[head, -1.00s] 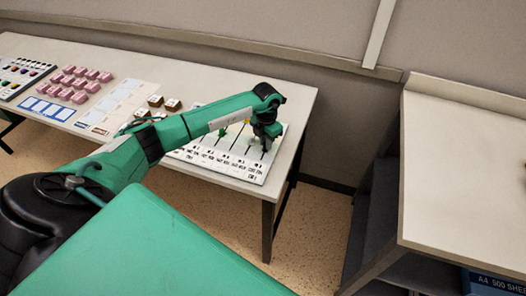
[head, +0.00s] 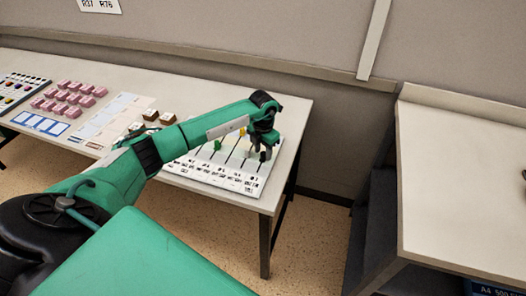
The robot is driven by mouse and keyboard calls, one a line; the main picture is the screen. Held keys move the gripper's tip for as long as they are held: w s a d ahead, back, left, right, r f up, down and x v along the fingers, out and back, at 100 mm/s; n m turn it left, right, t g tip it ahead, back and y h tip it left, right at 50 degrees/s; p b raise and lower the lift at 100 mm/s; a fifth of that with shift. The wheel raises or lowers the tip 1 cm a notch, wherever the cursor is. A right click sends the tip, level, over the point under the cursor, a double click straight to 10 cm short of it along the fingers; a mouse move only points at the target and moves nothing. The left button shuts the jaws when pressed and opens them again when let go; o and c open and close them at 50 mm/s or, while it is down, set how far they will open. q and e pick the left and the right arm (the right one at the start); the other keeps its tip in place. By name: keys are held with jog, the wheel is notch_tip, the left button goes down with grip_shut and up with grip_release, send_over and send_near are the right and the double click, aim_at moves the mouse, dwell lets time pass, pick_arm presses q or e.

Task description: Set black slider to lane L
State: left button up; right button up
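The slider board (head: 207,180) is a white panel with dark lane slots and printed labels along its front edge, at the right end of the desk. A green slider (head: 217,146) and a yellow slider (head: 242,131) show on it. A small dark piece (head: 263,156), perhaps the black slider, shows just below my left gripper. My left gripper (head: 257,150) points down over the board's right part; its fingers are too small to tell open from shut. The lane letters are too small to read. My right gripper is not in view.
The desk (head: 200,99) also holds pink blocks (head: 70,96), brown-and-white blocks (head: 158,116), a paper sheet (head: 115,118) and a panel of coloured buttons (head: 15,92). A pale counter (head: 455,190) stands at the right, across a floor gap.

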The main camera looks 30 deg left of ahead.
aim_at(263, 153)
pick_arm(q)
notch_tip(263, 153, up, 13)
jog(key=b, duration=0.2)
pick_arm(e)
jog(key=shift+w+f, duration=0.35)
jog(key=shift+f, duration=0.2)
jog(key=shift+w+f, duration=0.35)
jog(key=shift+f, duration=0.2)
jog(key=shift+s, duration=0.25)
